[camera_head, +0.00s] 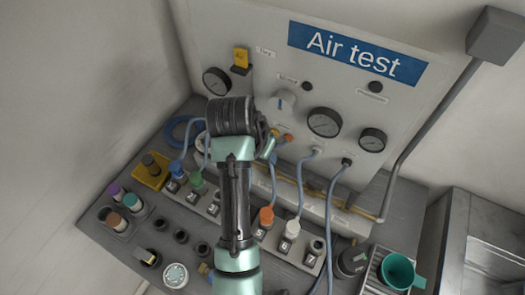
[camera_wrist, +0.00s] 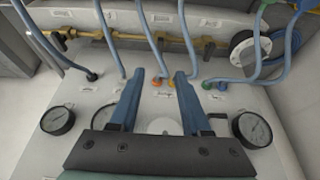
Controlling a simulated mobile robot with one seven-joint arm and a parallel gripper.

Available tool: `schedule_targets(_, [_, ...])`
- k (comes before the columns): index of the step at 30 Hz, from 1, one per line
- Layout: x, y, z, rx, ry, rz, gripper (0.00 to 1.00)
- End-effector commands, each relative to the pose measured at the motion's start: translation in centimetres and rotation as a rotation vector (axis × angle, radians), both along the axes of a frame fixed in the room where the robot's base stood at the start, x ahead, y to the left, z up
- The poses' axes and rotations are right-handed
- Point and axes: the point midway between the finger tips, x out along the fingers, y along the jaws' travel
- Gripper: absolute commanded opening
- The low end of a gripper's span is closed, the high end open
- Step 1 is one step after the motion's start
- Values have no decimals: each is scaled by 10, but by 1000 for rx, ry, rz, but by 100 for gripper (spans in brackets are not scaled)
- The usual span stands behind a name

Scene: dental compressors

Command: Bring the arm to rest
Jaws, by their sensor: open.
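My gripper (camera_wrist: 158,76) is open in the wrist view, with its two dark blue fingers apart and nothing held between them. It faces the grey Air test panel (camera_head: 345,85), which shows upside down in the wrist view (camera_wrist: 90,90). Small orange (camera_wrist: 156,82) and red fittings lie beyond the fingertips, and a pale round knob (camera_wrist: 160,126) shows between the fingers. I cannot tell the exact gap to the panel. In the head view my arm stands upright over the bench, and its wrist hides most of the gripper.
Gauges (camera_head: 325,122) and blue hoses (camera_head: 333,205) are close around the arm. A numbered valve strip (camera_head: 308,262) crosses the bench (camera_head: 135,235) below. A green cup (camera_head: 398,271) stands at lower right beside a metal sink (camera_head: 455,235). A grey pipe (camera_head: 430,125) runs at right.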

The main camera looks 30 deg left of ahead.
Motion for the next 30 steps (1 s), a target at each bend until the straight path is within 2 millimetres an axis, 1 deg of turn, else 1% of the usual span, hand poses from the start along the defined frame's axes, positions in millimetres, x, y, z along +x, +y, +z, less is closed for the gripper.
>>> schedule_targets(8, [0, 0, 0, 0, 0, 0, 48])
schedule_targets(9, [2, 0, 2, 5, -9, 0, 48])
schedule_targets(11, [9, -1, 11, 19, -45, 4, 48])
schedule_targets(14, [33, -4, 46, 69, -176, 19, 48])
schedule_targets(17, [64, -13, 105, 128, -385, 42, 48])
schedule_targets(18, [74, -19, 134, 147, -481, 51, 48])
schedule_targets(20, [86, -29, 178, 169, -627, 62, 48])
schedule_targets(21, [90, -37, 208, 177, -723, 68, 48])
schedule_targets(22, [92, -43, 230, 182, -793, 71, 48])
schedule_targets(23, [93, -50, 252, 183, -864, 75, 48])
schedule_targets(24, [91, -60, 281, 182, -957, 76, 48])
schedule_targets(26, [85, -74, 325, 174, -1097, 79, 48])
schedule_targets(27, [78, -85, 353, 166, -1190, 77, 48])
schedule_targets(29, [63, -100, 394, 145, -1327, 76, 48])
schedule_targets(30, [51, -110, 420, 127, -1416, 73, 48])
